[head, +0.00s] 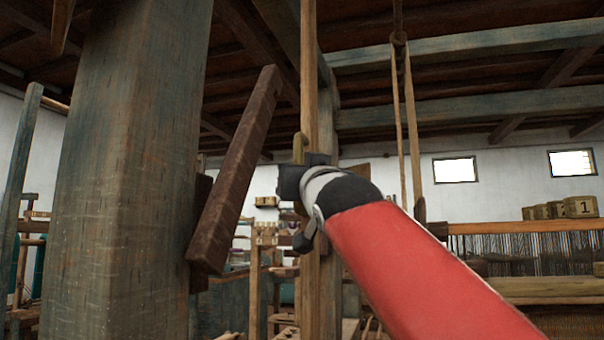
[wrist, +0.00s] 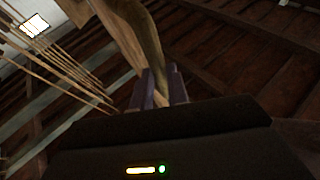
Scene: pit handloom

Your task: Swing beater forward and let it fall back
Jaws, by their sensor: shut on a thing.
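My gripper (head: 298,178) is in the middle of the head view, raised beside a pale vertical wooden bar (head: 310,85), which looks like an upright of the beater. A small curved wooden handle (head: 300,146) sticks up from the jaws. In the wrist view my gripper (wrist: 162,87) is shut on this curved handle (wrist: 146,35), which runs up and away between the two dark fingers. I cannot tell from these frames how the handle joins the bar. The lower part of the beater is hidden or out of view.
A thick blue-grey post (head: 120,180) stands close on the left, with a slanted dark brown lever (head: 235,170) beside it. Roof beams (head: 470,103) cross overhead.

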